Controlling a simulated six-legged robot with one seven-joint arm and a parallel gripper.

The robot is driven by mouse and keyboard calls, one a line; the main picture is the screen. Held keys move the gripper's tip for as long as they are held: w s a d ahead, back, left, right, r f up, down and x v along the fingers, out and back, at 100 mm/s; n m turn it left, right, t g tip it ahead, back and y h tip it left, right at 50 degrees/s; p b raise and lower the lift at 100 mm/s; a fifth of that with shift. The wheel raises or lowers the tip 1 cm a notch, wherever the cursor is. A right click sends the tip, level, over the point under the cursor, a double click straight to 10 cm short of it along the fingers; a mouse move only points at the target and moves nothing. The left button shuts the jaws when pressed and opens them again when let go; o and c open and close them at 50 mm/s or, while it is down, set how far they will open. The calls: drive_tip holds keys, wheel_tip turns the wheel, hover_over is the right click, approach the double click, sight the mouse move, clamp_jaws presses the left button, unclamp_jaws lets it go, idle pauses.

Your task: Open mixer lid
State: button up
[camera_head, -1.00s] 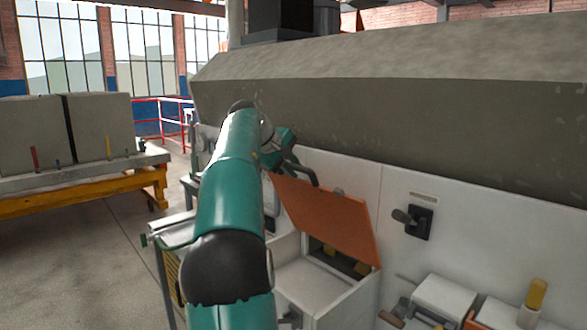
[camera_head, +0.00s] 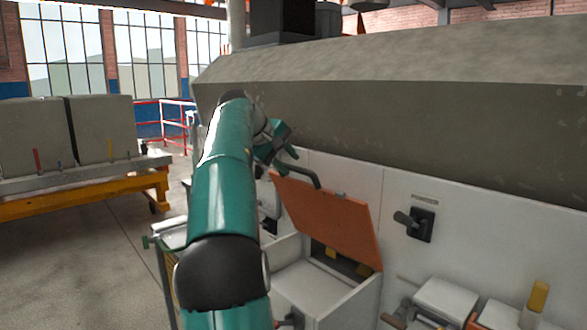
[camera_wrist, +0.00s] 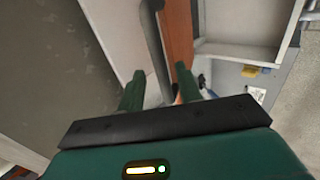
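The mixer lid (camera_head: 330,217) is an orange panel standing raised and tilted above a white box (camera_head: 318,283), whose opening shows under it. Its grey bar handle (camera_head: 303,167) is at the upper edge. My gripper (camera_head: 287,158) is at the handle's left end in the head view. In the wrist view my gripper (camera_wrist: 160,88) has its two green fingers apart, with the handle (camera_wrist: 154,45) running between them and the orange lid (camera_wrist: 179,38) beside it. Neither finger clearly presses on the handle. The fingertips are small and partly hidden in the head view.
A large grey concrete slab (camera_head: 400,110) overhangs the white wall behind the lid. A black lever switch (camera_head: 419,223) is on that wall to the right. Several tools and boxes lie at lower right. A yellow-framed table (camera_head: 90,192) stands left, with open floor between.

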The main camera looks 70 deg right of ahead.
drive_tip(key=v, duration=0.9)
drive_tip(key=shift+r, duration=0.2)
drive_tip(key=shift+w+a, duration=0.15)
drive_tip(key=w+a+f+n+t+y, duration=0.1)
drive_tip(key=w+a+f+t, duration=0.25)
drive_tip(key=a, duration=0.65)
drive_tip(key=w+a+f+n+t+y, duration=0.15)
drive_tip(key=w+a+f, duration=0.25)
drive_tip(key=a, duration=0.5)
drive_tip(key=w+a+f+n+t+y, duration=0.1)
drive_tip(key=w+a+f+t, duration=0.25)
drive_tip(key=a, duration=0.65)
drive_tip(key=s+a+f+n+y, duration=0.1)
drive_tip(key=s+a+f, duration=0.4)
drive_tip(key=a+f, duration=0.5)
drive_tip(key=s+a+f+n+t+y, duration=0.1)
drive_tip(key=s+a+f+y, duration=0.2)
drive_tip(key=a+f, duration=0.8)
drive_tip(key=s+a, duration=0.1)
drive_tip(key=a, duration=0.4)
drive_tip(key=shift+s, duration=0.4)
